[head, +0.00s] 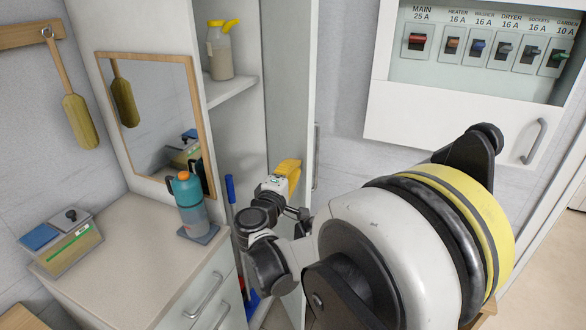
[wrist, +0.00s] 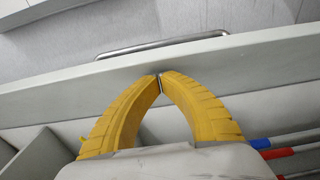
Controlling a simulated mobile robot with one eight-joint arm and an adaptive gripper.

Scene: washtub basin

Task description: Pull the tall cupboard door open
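The tall cupboard door (head: 288,85) stands swung open, its inner face towards the cupboard interior. Its bar handle (head: 316,155) is on the outer side, to the right. In the wrist view the door's pale edge (wrist: 60,92) runs across, with the handle (wrist: 165,45) beyond it. My gripper (head: 294,178) is on the inner side of the door, away from the handle. Its yellow fingers (wrist: 160,82) are shut, tips together, at the door's near edge with nothing visible between them. I cannot tell whether they touch the door.
A shelf (head: 232,92) in the cupboard holds a yellow-capped bottle (head: 220,55). Blue and red poles (wrist: 290,151) stand inside below. A counter (head: 130,250) with a teal-topped bottle (head: 188,200) is at left. A breaker box (head: 470,85) hangs at right.

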